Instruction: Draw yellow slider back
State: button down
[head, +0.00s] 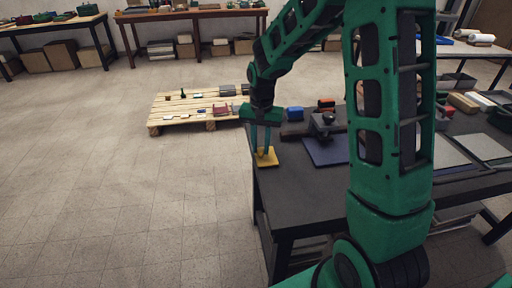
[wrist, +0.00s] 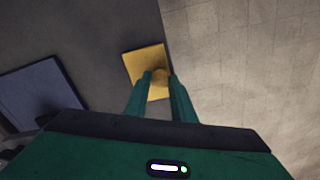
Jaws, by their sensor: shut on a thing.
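The yellow slider (head: 268,159) is a flat square plate with a round knob on top. It lies at the left edge of the dark table (head: 305,190), near the corner. My gripper (head: 265,150) points down over it, with its two green fingers shut on the knob. In the wrist view the yellow plate (wrist: 145,62) shows beyond the fingertips (wrist: 160,80), close to the table edge. The knob is partly hidden between the fingers.
A dark blue flat panel (head: 326,151) lies on the table to the right of the slider. A blue box (head: 295,113) and an orange item (head: 326,104) stand farther back. A wooden pallet (head: 190,108) with small objects is on the floor behind. Open floor lies left of the table.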

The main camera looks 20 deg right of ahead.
aim_at(259, 149)
jog(key=shift+w+a, duration=0.15)
jog(key=shift+a, duration=0.25)
jog(key=c, duration=1.5)
grip_release()
jog(key=shift+d+r, duration=0.1)
notch_tip(259, 149, up, 11)
jog(key=shift+f, duration=0.2)
